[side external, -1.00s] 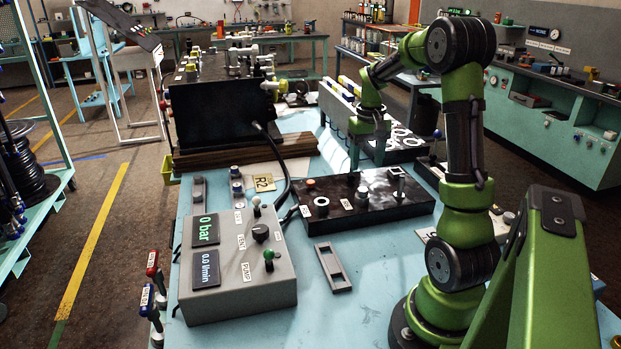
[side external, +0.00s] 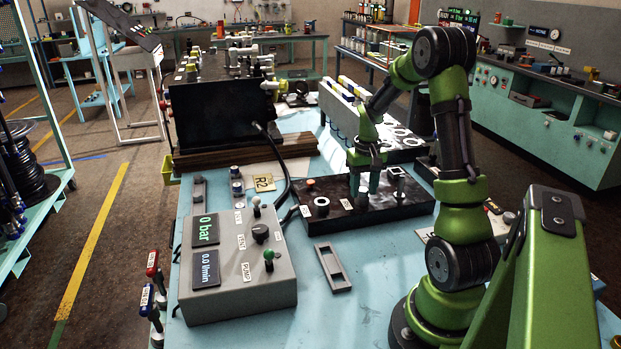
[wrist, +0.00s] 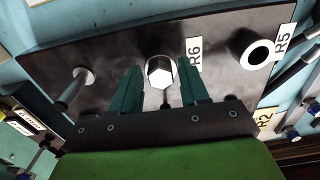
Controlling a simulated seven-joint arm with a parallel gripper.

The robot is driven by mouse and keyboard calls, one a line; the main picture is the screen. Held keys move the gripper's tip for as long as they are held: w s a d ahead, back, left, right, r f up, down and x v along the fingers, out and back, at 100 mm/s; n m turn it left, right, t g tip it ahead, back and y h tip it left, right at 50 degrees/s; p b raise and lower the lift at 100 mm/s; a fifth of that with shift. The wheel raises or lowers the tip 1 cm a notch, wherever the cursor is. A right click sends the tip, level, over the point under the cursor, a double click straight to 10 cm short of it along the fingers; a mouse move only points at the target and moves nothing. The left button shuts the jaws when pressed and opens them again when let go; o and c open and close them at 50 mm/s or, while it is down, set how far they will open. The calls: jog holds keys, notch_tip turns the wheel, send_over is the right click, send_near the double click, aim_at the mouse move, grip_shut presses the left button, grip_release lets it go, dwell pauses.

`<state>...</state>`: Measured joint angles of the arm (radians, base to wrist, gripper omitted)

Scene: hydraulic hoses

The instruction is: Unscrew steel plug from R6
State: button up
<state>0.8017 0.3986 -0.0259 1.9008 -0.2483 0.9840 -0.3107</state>
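The steel plug (wrist: 160,70) has a bright hex head and sits in the black block (wrist: 115,50), beside the R6 label (wrist: 195,50). My gripper (wrist: 160,78) is open in the wrist view, with one green finger on each side of the plug and a gap showing on both sides. In the side external view my gripper (side external: 364,186) is low over the black block (side external: 345,218), its fingers around the plug's place. The plug is mostly hidden there by the fingers. Finger contact does not show.
A ringed port by the R5 label (wrist: 257,54) lies to one side of the plug. A steel post (wrist: 72,90) stands on the other side. The control box (side external: 240,265) and a grey slotted tray (side external: 333,267) sit nearer on the blue table.

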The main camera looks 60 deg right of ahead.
grip_shut()
jog(key=n, duration=0.6)
jog(key=shift+d+r, duration=0.1)
jog(key=shift+d, duration=0.05)
jog(key=n, duration=0.4)
jog(key=shift+d+n, duration=0.1)
jog(key=shift+n, duration=0.9)
jog(key=shift+n, duration=1.1)
jog(key=n, duration=0.3)
jog(key=shift+d+n, duration=0.1)
jog(key=shift+n, duration=0.3)
